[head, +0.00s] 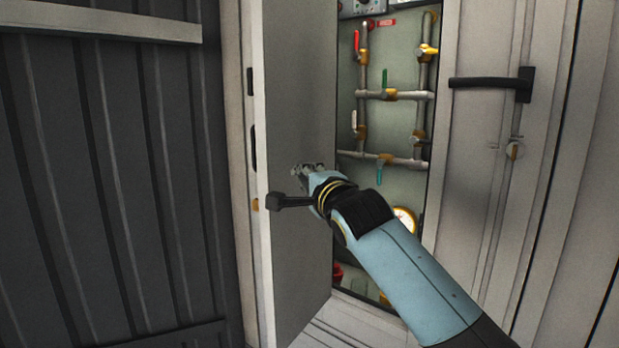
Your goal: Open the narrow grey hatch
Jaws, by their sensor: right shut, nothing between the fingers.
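The narrow grey hatch (299,90) stands open at the middle left, swung out towards me, with the pipe bay showing to its right. Its black handle (290,202) sits low near the hatch's near edge. My right gripper (305,169) is shut and empty, just above the handle and in front of the hatch's face. I cannot tell whether the fingers touch the face. My right wrist hides the far end of the handle. My left gripper is not in view.
Inside the bay are grey pipes (393,95) with coloured valve levers and a round gauge (404,219). A closed grey door with a black handle (490,83) stands to the right. A dark ribbed wall (110,180) fills the left.

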